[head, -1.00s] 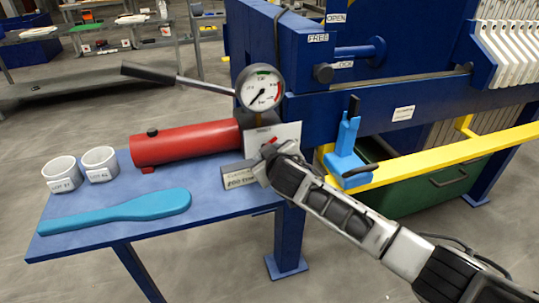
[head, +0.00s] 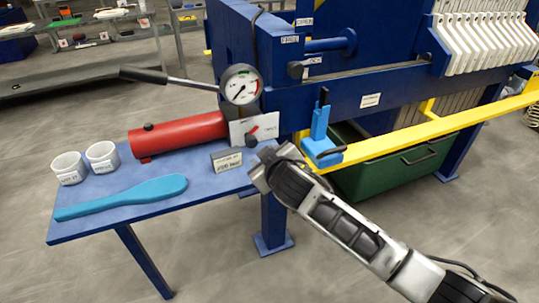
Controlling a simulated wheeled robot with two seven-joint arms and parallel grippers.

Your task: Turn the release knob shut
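The release knob (head: 251,140) is a small dark knob with a red pointer, on a white plate (head: 240,131) at the right end of the red pump cylinder (head: 178,136). Its pointer seems to tilt up and slightly right; the plate's lettering is too small to read. My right gripper (head: 259,172) is just below and in front of the knob, apart from it in the picture. Its fingers are foreshortened, so I cannot tell whether they are open. A pressure gauge (head: 240,85) stands above the plate, its needle toward the lower left. My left gripper is out of view.
A small sign (head: 226,160) stands on the blue table (head: 150,222) close left of my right gripper. Two white cups and a turquoise paddle (head: 122,197) lie farther left. The pump handle (head: 168,78) sticks out left. A yellow rail (head: 430,133) and blue bracket (head: 320,140) are at right.

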